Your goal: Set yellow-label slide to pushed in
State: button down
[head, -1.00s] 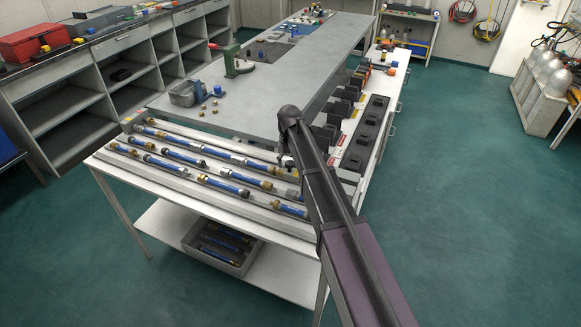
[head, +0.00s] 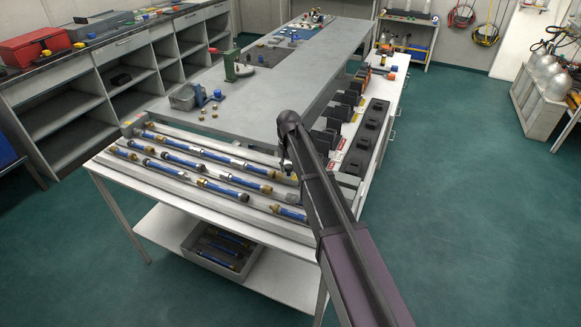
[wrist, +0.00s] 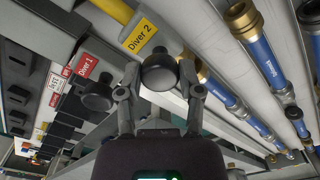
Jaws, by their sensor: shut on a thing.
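In the wrist view, a round black knob (wrist: 158,72) sits below a yellow label reading "Diver 2" (wrist: 140,36); I take it as the yellow-label slide's knob. My gripper (wrist: 160,80) has one finger on each side of this knob and is shut on it. In the head view, my arm covers most of this spot.
A second black knob (wrist: 96,96) stands close on the left, near a red "Diver 1" label (wrist: 88,66). Blue hoses with brass fittings (wrist: 262,62) run along the right. Black boxes (head: 370,135) line the bench beyond my arm.

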jog(key=shift+w+a, duration=0.25)
jog(key=shift+a, duration=0.4)
jog(key=shift+c, duration=1.3)
grip_release()
